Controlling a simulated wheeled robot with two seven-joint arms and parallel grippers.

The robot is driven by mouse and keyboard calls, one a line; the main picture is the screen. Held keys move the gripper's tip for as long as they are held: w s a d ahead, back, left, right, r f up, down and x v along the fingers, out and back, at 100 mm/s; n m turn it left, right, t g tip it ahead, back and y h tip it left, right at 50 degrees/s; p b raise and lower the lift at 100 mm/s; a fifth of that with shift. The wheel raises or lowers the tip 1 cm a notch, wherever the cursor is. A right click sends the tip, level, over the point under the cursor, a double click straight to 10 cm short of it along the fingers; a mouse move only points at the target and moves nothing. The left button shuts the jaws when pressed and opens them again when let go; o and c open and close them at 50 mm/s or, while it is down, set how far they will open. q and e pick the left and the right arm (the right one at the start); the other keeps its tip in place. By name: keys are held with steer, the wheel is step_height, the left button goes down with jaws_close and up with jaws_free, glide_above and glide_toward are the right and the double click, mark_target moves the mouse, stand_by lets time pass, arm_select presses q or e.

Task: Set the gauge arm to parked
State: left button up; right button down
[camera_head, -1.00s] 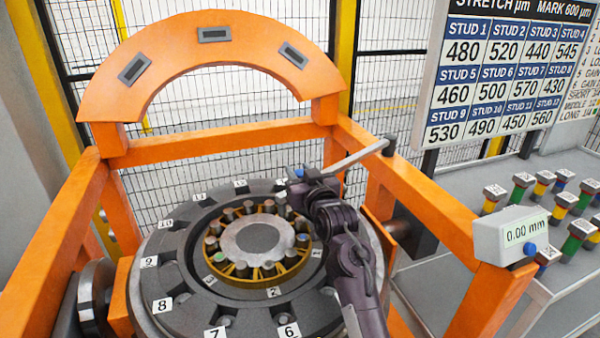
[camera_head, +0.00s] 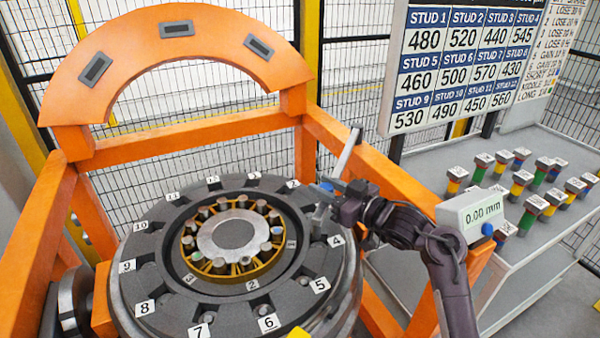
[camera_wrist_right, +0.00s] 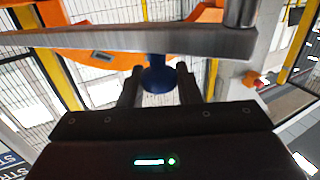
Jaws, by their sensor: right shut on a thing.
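The gauge arm (camera_head: 346,152) is a flat grey bar on a dark pivot post on the right orange beam. It slants from the post toward me and left, and its free end is over the right rim of the wheel (camera_head: 160,285). In the right wrist view the bar (camera_wrist_right: 130,40) crosses the top, with a blue knob (camera_wrist_right: 157,76) under it. My right gripper (camera_head: 328,188) is shut on the blue knob; its fingers (camera_wrist_right: 158,88) stand either side of it. My left gripper is not in view.
An orange gantry frame (camera_head: 190,135) with an arch surrounds the numbered wheel. A readout box (camera_head: 475,215) showing 0.00 mm stands at the right. Behind it is a grey table (camera_head: 425,185) with several coloured studs, below a stud value board (camera_head: 455,70).

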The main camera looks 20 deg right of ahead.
steer(key=s+d+y, duration=0.1)
steer(key=s+d, duration=0.1)
steer(key=s+d+n+g+y, duration=0.1)
steer(key=d, duration=0.1)
steer(key=shift+s+d+n, duration=0.3)
steer(key=shift+s+d, duration=0.05)
steer(key=c, duration=1.1)
jaws_free()
steer(key=b+v, duration=0.2)
steer(key=v, duration=0.5)
steer(key=shift+s+d, duration=0.25)
steer(key=shift+s, duration=0.05)
steer(key=shift+r, duration=0.1)
